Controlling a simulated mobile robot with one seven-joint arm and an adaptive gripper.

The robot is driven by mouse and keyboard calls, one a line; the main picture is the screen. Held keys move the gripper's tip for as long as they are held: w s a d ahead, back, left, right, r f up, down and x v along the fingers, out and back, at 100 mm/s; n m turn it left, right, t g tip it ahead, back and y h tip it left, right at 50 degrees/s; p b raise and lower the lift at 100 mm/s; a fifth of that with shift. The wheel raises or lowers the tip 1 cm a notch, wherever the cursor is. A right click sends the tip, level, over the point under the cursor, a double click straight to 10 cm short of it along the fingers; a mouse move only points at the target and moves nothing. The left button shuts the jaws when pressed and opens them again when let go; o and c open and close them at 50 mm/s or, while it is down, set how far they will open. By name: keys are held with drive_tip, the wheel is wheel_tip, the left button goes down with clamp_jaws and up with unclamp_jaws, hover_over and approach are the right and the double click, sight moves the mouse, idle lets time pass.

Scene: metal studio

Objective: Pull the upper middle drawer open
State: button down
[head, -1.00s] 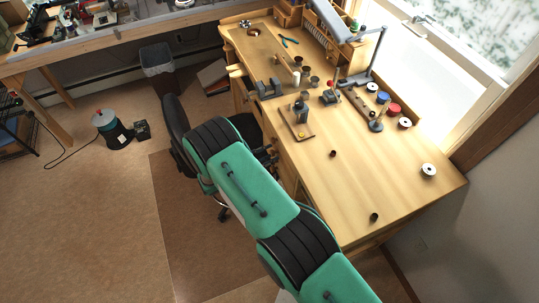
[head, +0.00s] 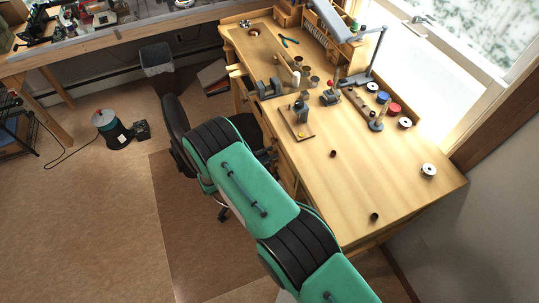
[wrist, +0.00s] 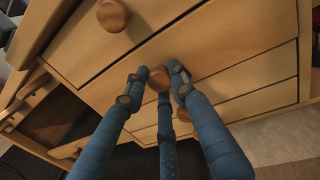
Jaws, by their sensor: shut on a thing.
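In the wrist view, my gripper (wrist: 158,72) has its blue jointed fingers closed around a round wooden knob (wrist: 159,80) on a light wood drawer front (wrist: 220,55). Two fingertips are at the knob's sides and a third finger comes from below. Another drawer front with its own knob (wrist: 112,15) is at the top of this view. In the head view, my green arm hides most of the drawer side of the workbench (head: 400,190).
A dark open space (wrist: 55,118) and another knob (wrist: 10,121) are at the left of the wrist view. In the head view, an office chair (head: 176,130) stands close by my arm. Small tools and spools lie on the bench top.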

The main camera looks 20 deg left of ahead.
drive_tip(key=w+a+b+v, duration=0.1)
drive_tip(key=b+v, duration=0.3)
drive_tip(key=v, duration=0.9)
drive_tip(key=w+a+b+v, duration=0.1)
drive_tip(key=b+v, duration=0.3)
drive_tip(key=v, duration=0.9)
drive_tip(key=shift+s+a, duration=0.15)
drive_tip(key=shift+a, duration=0.65)
drive_tip(key=shift+r, duration=0.1)
drive_tip(key=c, duration=1.4)
unclamp_jaws()
drive_tip(key=shift+c, duration=0.2)
drive_tip(key=s+a+r, duration=0.3)
drive_tip(key=s+r, duration=0.1)
drive_tip(key=r, duration=0.3)
